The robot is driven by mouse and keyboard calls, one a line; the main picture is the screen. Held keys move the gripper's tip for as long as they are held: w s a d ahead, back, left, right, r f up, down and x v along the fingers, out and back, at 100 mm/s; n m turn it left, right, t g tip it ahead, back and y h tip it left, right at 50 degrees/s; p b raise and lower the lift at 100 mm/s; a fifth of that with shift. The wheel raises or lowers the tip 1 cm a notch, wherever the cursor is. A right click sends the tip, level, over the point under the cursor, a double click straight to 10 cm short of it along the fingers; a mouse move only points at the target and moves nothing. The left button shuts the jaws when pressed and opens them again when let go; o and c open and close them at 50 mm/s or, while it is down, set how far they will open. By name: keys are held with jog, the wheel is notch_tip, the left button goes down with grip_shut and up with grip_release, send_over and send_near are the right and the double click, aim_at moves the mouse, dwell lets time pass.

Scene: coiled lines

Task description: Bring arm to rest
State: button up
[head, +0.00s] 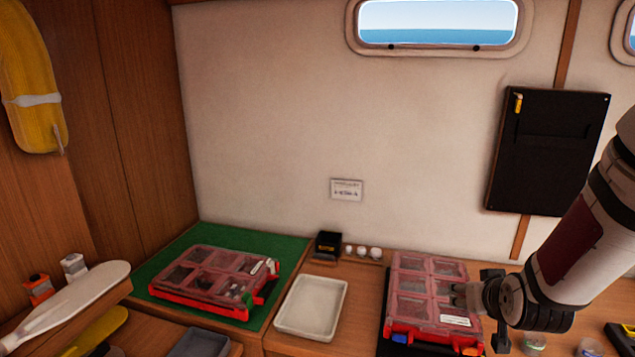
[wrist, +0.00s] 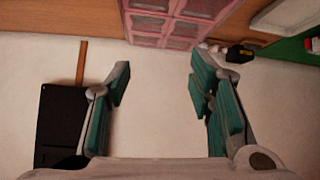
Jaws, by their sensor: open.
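My arm comes in from the right side of the head view. My gripper (head: 462,296) is in front of the right-hand organizer case (head: 408,310), a red box with a clear compartmented lid. In the wrist view my gripper (wrist: 160,88) is open, with its two teal-padded fingers spread apart and nothing between them. The wrist view is turned over, and the organizer case (wrist: 168,20) shows beyond the fingertips at the top. I cannot tell how far the gripper is from the case.
Another red organizer case (head: 215,281) lies on a green mat (head: 180,240) at left. A white tray (head: 311,307) sits between the cases. A small black box (head: 328,245) stands by the wall. A black panel (head: 548,150) hangs on the wall. Small clear cups (head: 535,342) are at lower right.

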jog(key=s+a+r+n+g, duration=0.1)
jog(key=s+a+r+g, duration=0.1)
jog(key=s+a+r, duration=0.7)
jog(key=s+a+r+g+y, duration=0.1)
jog(key=s+a+r, duration=0.1)
jog(key=s, duration=0.5)
jog(key=s+a+r+g+y+b, duration=0.1)
jog(key=s+r, duration=0.3)
jog(key=s, duration=0.3)
jog(key=shift+a+n, duration=0.3)
jog(key=shift+a, duration=0.1)
jog(key=shift+r, duration=0.1)
